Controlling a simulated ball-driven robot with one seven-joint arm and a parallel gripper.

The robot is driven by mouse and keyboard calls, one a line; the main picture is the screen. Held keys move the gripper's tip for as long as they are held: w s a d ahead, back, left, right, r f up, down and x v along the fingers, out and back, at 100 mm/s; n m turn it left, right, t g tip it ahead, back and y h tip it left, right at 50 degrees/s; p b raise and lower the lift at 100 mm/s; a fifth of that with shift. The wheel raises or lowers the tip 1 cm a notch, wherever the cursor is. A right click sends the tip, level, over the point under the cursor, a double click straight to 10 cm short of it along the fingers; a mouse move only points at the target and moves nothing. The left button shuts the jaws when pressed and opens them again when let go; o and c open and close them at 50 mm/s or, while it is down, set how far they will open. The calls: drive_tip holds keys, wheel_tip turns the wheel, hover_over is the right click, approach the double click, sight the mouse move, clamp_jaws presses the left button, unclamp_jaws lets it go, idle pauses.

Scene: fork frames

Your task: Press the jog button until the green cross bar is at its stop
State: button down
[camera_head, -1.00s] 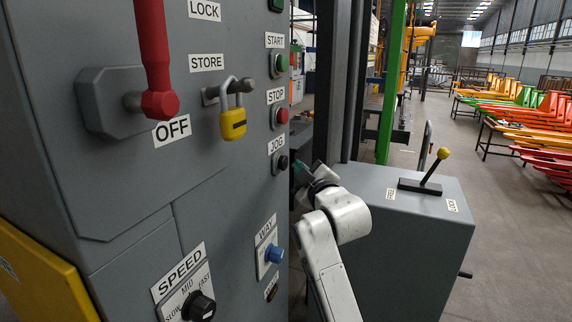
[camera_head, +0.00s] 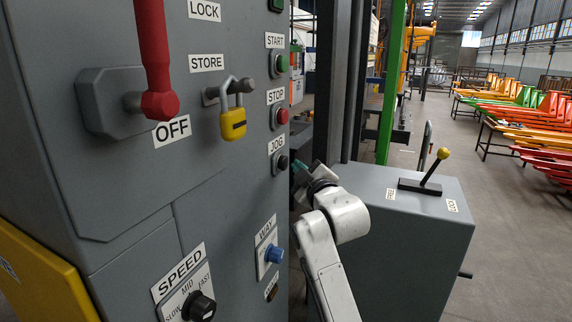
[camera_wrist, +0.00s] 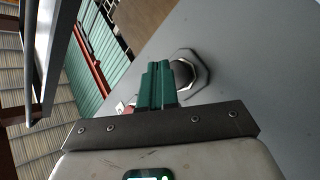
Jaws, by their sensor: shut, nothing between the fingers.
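The jog button (camera_head: 283,162) is a dark round knob under the JOG label, low on the right edge of the grey cabinet face. In the wrist view it is a dark knob in an octagonal metal ring (camera_wrist: 203,75). My gripper (camera_head: 299,169) has green fingers, shut and empty, just right of the button in the head view. In the wrist view the closed fingers (camera_wrist: 157,82) overlap the ring's left side; I cannot tell whether they touch the button. A tall green bar (camera_head: 391,85) stands upright behind; I cannot make out a green cross bar or its stop.
START (camera_head: 282,63) and STOP (camera_head: 282,115) buttons sit above JOG. A blue WAY knob (camera_head: 274,254) and a black SPEED knob (camera_head: 200,306) are below. A yellow padlock (camera_head: 233,124) hangs to the left. A grey box with a yellow-tipped lever (camera_head: 432,170) stands at right.

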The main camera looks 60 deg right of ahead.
drive_tip(key=shift+w, duration=0.3)
drive_tip(key=shift+w+a, duration=0.1)
drive_tip(key=shift+w, duration=0.4)
idle(0.7)
drive_tip(key=shift+s, duration=0.15)
idle(3.3)
drive_tip(key=shift+s+p, duration=0.4)
drive_tip(key=shift+s, duration=0.4)
drive_tip(key=shift+s+d+p, duration=0.15)
drive_tip(key=shift+s+p, duration=0.2)
drive_tip(key=shift+s, duration=0.9)
drive_tip(key=shift+s+d+p, duration=0.15)
drive_tip(key=shift+s+p, duration=0.15)
drive_tip(key=shift+s, duration=0.95)
